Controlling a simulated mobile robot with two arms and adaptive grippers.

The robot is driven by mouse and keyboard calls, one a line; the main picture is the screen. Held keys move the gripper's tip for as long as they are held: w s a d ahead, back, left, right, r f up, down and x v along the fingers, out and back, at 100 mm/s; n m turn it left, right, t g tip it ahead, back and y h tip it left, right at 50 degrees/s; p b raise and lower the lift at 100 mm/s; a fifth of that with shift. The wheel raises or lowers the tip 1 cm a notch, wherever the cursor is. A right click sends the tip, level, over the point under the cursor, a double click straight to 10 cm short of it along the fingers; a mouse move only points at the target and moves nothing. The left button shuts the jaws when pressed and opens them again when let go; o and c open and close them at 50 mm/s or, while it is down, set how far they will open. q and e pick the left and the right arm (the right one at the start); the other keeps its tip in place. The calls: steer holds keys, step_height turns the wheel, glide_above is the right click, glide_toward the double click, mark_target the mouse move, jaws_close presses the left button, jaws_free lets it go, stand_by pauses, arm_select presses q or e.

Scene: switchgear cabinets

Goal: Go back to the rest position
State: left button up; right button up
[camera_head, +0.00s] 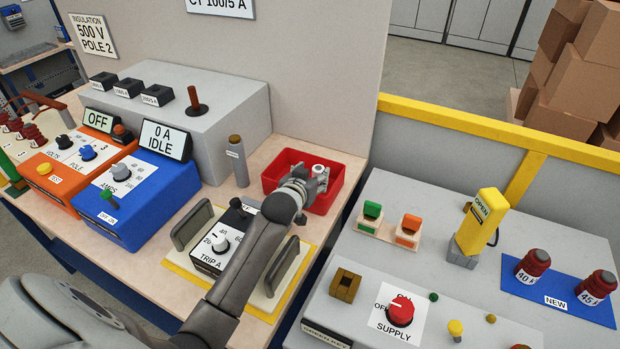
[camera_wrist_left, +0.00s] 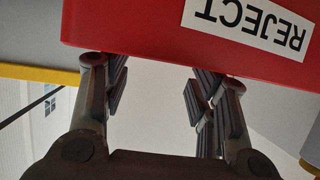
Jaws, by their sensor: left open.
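My left gripper (camera_head: 308,182) is over the red tray (camera_head: 333,197) in the head view, with my arm coming from the lower left. In the left wrist view my left gripper (camera_wrist_left: 158,92) has its two fingers apart with nothing between them. The red tray (camera_wrist_left: 130,28) fills the top of that view and carries a white REJECT label (camera_wrist_left: 248,22). My right gripper is not in view.
The trip unit (camera_head: 222,243) with two grey handles is beside my forearm. A blue tester (camera_head: 145,195) and an orange tester (camera_head: 75,165) stand left. A grey panel with a red SUPPLY knob (camera_head: 400,311) and yellow OPEN lever (camera_head: 481,222) is right. A yellow rail (camera_head: 480,128) runs behind.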

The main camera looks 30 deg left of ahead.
arm_select(q)
steer(key=shift+s+d+r, duration=0.1)
steer(key=shift+s+r, duration=0.15)
steer(key=shift+s, duration=0.35)
